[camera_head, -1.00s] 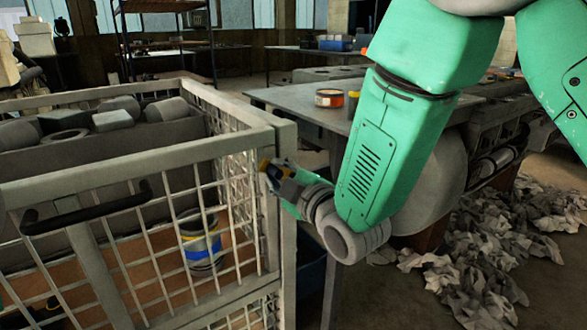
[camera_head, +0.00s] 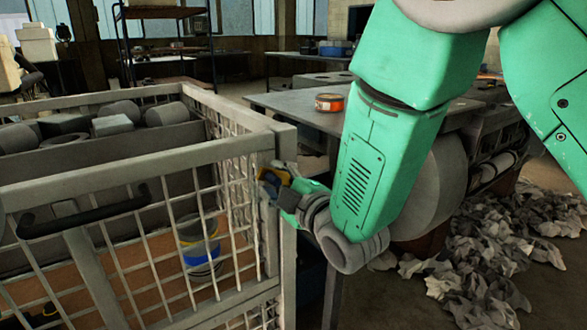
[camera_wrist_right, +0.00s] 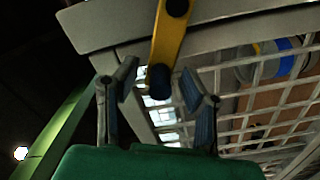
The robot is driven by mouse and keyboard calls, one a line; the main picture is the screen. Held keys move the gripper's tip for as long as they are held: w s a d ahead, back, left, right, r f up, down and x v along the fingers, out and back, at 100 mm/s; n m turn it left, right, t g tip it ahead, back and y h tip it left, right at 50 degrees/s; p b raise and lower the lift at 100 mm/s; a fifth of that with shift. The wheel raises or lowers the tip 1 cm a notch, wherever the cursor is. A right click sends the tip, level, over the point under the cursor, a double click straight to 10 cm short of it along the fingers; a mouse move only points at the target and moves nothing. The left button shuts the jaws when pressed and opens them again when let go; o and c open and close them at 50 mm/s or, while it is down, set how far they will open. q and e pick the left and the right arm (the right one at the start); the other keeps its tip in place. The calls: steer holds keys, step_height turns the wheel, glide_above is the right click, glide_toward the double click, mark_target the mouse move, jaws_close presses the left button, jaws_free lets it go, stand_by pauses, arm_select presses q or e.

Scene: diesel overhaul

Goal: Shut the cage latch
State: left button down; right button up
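The cage (camera_head: 140,165) is a grey frame with white mesh at the left of the head view. Its latch (camera_head: 268,178) is a yellow lever on the corner post. In the right wrist view the latch (camera_wrist_right: 168,38) hangs from a dark pivot and ends in a dark round knob. My right gripper (camera_head: 283,186) is at the latch, in from the right. In the right wrist view my right gripper (camera_wrist_right: 156,82) is open, one finger on each side of the knob, with gaps visible. Contact cannot be told. My left gripper is not clearly seen.
Grey metal parts (camera_head: 115,122) lie in a bin inside the cage. A can with a blue band (camera_head: 199,250) shows behind the mesh. A black handle (camera_head: 85,212) is on the cage front. A table (camera_head: 300,103) stands behind; crumpled paper (camera_head: 470,255) covers the floor at right.

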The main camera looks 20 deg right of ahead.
mark_target(278, 183)
steer(key=shift+v, duration=3.55)
